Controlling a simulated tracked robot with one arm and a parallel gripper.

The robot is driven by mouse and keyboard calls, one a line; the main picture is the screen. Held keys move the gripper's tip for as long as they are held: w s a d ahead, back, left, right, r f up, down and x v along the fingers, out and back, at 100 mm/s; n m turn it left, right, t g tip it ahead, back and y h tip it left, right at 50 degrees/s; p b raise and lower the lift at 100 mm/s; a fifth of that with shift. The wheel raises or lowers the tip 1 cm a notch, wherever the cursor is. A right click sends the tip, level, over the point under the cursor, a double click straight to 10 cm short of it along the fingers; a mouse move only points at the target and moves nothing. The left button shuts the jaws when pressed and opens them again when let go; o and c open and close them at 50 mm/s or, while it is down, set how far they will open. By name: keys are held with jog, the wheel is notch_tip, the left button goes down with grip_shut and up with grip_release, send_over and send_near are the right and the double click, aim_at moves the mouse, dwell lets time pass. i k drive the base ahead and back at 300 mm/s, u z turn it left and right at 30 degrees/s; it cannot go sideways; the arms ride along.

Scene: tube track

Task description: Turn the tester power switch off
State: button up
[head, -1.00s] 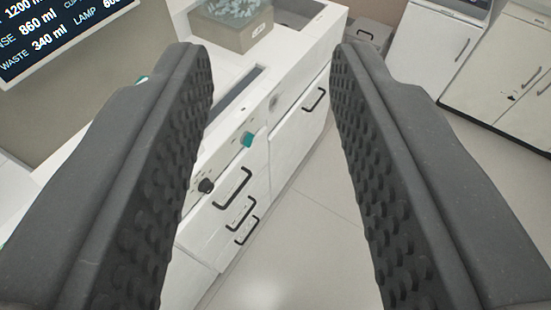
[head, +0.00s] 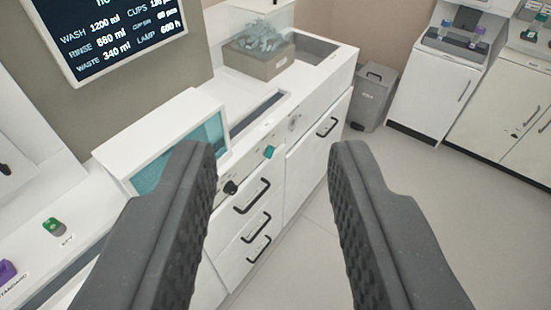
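A white bench unit (head: 322,113) stands left of centre, with a box with a teal screen (head: 207,133) on top. Its front panel carries a black knob (head: 230,187) and a teal knob (head: 269,152). I cannot tell which control is the tester power switch, or its setting. My gripper (head: 270,150) is open and empty, its two dark fingers wide apart. The panel shows between the fingers, and the left finger covers part of the screen box. The fingers appear to touch nothing.
A wall display (head: 115,35) hangs at upper left. Drawers with black handles (head: 256,227) are below the panel. A clear-topped box (head: 259,55) sits on the bench. A grey bin (head: 373,95) and white cabinets (head: 434,95) stand beyond. The floor at right is clear.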

aim_at(267, 150)
jog(key=u, duration=0.05)
jog(key=i, duration=0.9)
jog(key=z, duration=0.1)
